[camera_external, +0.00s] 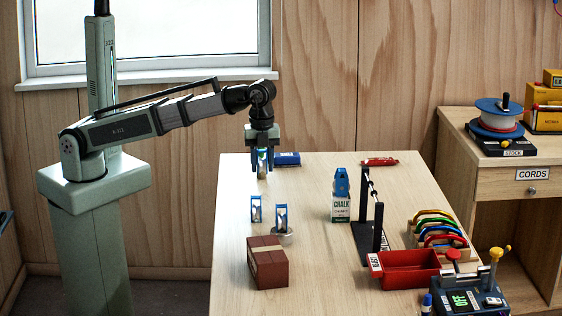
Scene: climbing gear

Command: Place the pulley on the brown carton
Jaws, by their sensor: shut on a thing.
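My gripper (262,172) points down over the far left part of the table. It is shut on a small blue and pale thing, seemingly the pulley (262,160), which is partly hidden by the fingers. The brown carton (268,264) sits at the near left of the table, with a lighter tape strip on its top. The gripper is behind the carton in the picture, well apart from it. Two similar blue-framed things (256,208) stand between the gripper and the carton; the right one is by a round grey piece (284,237).
A blue cylinder (288,158) lies just right of the gripper. A chalk box (341,207) with a blue thing on top, a black rack (378,225), colored arches (436,230), a red tray (408,278) and a switch box (465,300) fill the right side. The carton's top is clear.

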